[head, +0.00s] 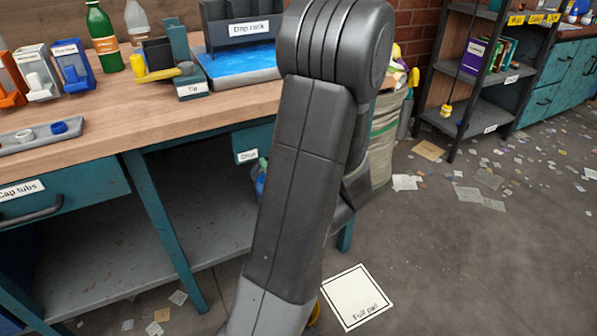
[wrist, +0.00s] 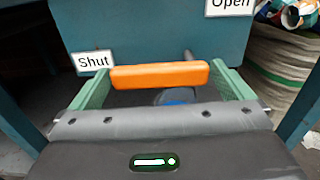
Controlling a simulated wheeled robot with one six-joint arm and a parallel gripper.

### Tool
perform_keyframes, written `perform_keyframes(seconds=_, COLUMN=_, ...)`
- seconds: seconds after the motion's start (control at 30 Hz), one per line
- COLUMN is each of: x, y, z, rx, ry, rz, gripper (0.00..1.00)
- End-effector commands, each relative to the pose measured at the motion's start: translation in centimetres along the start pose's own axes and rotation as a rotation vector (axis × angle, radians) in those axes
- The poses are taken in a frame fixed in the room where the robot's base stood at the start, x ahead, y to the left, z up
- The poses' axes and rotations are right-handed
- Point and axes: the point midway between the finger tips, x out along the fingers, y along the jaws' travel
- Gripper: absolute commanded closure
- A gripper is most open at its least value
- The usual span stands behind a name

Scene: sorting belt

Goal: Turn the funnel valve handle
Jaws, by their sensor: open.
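The orange valve handle (wrist: 160,75) lies as a nearly level bar in the wrist view, with a "Shut" label (wrist: 93,62) at its left end and an "Open" label (wrist: 230,4) up to the right. A grey stem (wrist: 188,58) shows behind the bar. My gripper (wrist: 166,70) is open, with one green finger on each side of the bar's ends. I cannot tell whether a finger touches the bar. In the head view my arm hides the gripper and the handle. The funnel itself cannot be made out.
In the wrist view, a teal panel (wrist: 150,25) stands behind the handle and a pale bin (wrist: 275,80) stands at right. In the head view, the workbench (head: 110,155) fills the left. Floor with scattered papers and a "Full pad" mat (head: 355,290) lies at right.

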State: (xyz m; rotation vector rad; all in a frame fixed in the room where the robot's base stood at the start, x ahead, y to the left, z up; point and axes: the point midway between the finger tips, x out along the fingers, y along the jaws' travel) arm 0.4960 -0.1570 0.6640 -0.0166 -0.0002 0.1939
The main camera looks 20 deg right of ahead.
Motion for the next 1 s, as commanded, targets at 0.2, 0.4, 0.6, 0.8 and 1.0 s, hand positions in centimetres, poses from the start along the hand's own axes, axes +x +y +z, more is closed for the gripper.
perform_keyframes(seconds=0.2, x=-3.5, y=-0.2, z=0.2, rx=0.003, ry=0.001, rz=-0.006, gripper=0.0)
perform_keyframes(seconds=0.4, x=-7.0, y=-0.1, z=0.2, rx=0.003, ry=0.001, rz=-0.007, gripper=0.0)
perform_keyframes(seconds=0.6, x=-10.2, y=-0.1, z=0.1, rx=0.003, ry=0.002, rz=-0.006, gripper=0.0)
perform_keyframes(seconds=0.8, x=-12.2, y=-0.1, z=0.0, rx=0.0, ry=0.001, rz=-0.004, gripper=0.0)
perform_keyframes(seconds=1.0, x=-13.1, y=0.0, z=0.0, rx=0.001, ry=0.001, rz=-0.001, gripper=0.0)
